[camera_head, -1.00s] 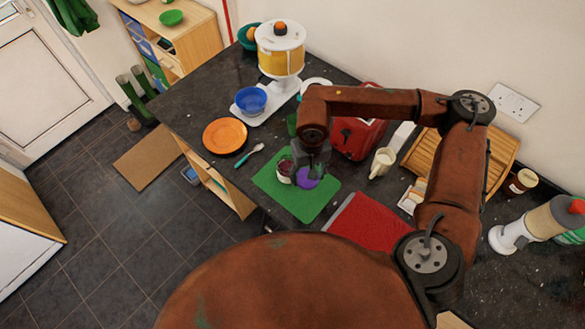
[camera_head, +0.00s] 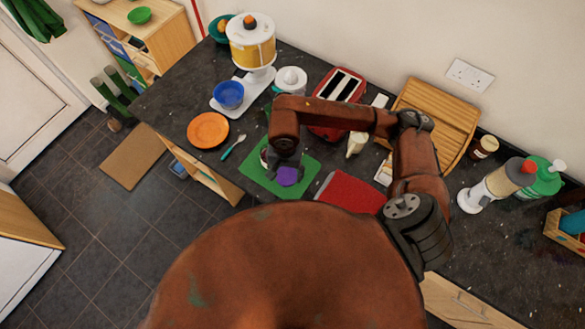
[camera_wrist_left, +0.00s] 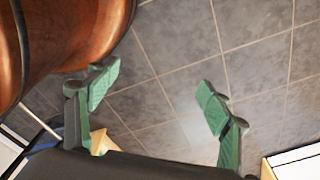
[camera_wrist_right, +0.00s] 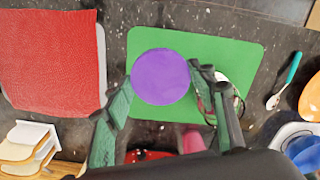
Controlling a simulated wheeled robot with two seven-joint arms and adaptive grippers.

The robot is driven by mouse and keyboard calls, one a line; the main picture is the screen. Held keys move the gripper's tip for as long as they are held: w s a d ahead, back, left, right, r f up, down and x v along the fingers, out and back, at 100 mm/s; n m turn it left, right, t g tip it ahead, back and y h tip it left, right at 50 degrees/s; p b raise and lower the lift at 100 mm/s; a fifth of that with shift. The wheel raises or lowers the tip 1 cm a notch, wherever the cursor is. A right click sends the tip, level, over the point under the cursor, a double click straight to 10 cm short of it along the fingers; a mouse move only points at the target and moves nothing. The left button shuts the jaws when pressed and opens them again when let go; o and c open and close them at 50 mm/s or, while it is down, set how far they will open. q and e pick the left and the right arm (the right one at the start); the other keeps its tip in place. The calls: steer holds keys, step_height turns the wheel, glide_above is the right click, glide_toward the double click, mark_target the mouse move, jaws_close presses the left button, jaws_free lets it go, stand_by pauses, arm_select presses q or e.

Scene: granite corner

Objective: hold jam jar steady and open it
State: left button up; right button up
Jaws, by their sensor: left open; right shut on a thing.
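The round purple lid (camera_wrist_right: 160,76) fills the gap between the fingers of my right gripper (camera_wrist_right: 163,88) in the right wrist view. My right gripper is shut on it, above the green mat (camera_wrist_right: 225,52). In the head view the purple lid (camera_head: 288,176) shows just below the gripper (camera_head: 285,160). The jam jar (camera_wrist_right: 232,88) stands beside the lid, partly hidden behind a finger; in the head view only a sliver (camera_head: 265,157) shows. My left gripper (camera_wrist_left: 160,82) is open and empty above the tiled floor, outside the head view.
A red mat (camera_head: 350,193) lies right of the green one. A red toaster (camera_head: 338,100), a cream jug (camera_head: 356,144) and a wooden rack (camera_head: 432,118) stand behind. An orange plate (camera_head: 208,130) and a spoon (camera_head: 233,147) lie to the left.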

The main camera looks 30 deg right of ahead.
mark_target(294, 171)
steer(key=w+d+f, duration=0.2)
steer(key=f, duration=0.1)
steer(key=w+d+f+p, duration=0.1)
steer(key=f, duration=0.1)
steer(key=shift+d+f, duration=0.1)
steer(key=shift+d, duration=0.2)
steer(key=f, duration=0.1)
steer(key=f+p, duration=0.2)
steer(key=shift+w+d+f, duration=0.2)
steer(key=shift+d+f, duration=0.1)
steer(key=shift+f, duration=0.2)
arm_select(q)
steer(key=r, duration=0.1)
steer(key=s+r, duration=0.1)
steer(key=r, duration=0.1)
steer(key=shift+s, duration=0.15)
arm_select(e)
steer(key=shift+f, duration=0.1)
steer(key=shift+f, duration=0.1)
steer(key=o, duration=1.3)
arm_select(q)
steer(key=shift+s+f, duration=0.15)
steer(key=shift+s, duration=0.2)
